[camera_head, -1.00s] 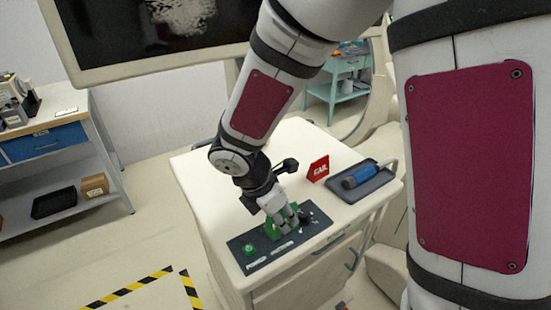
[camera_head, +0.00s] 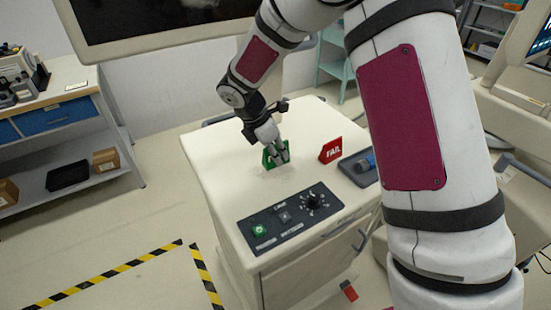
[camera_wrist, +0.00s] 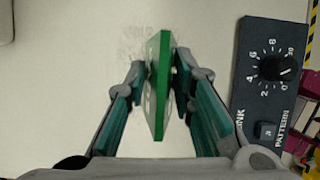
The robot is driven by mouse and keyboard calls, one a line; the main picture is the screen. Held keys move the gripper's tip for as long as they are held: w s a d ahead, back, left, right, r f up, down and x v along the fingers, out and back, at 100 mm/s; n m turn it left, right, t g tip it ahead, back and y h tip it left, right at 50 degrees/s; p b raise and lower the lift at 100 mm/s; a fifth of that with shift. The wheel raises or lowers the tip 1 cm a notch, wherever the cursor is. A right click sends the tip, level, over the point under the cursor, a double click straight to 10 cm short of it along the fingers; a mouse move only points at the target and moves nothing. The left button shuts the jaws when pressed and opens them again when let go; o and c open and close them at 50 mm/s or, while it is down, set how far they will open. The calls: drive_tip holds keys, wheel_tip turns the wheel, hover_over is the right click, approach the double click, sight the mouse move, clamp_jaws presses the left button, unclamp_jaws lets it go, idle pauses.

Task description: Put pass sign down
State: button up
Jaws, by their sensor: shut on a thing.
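The green pass sign (camera_head: 268,157) is held upright in my gripper (camera_head: 277,154), over the white cart top (camera_head: 215,165) left of the red FAIL sign. In the wrist view the green sign (camera_wrist: 161,85) stands on edge between the two fingers of my gripper (camera_wrist: 160,90), which is shut on it. Whether its lower edge touches the cart top is not clear. The fingers hide part of its face.
The red FAIL sign (camera_head: 330,150) stands to the right. A dark control panel (camera_head: 290,222) with a green button and a knob lies along the front edge. A grey tray (camera_head: 352,170) with a blue item is partly behind my arm. Bare cart top surrounds the sign.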

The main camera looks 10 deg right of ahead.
drive_tip(key=shift+w+f, duration=0.25)
drive_tip(key=shift+w, duration=0.3)
drive_tip(key=shift+f+p, duration=0.5)
drive_tip(key=shift+f, duration=1.05)
drive_tip(key=shift+f, duration=0.1)
drive_tip(key=o, duration=0.8)
drive_tip(key=shift+f, duration=0.1)
drive_tip(key=shift+o, duration=0.2)
drive_tip(key=b+v, duration=0.1)
drive_tip(key=v, duration=1.1)
drive_tip(key=shift+r+b, duration=0.3)
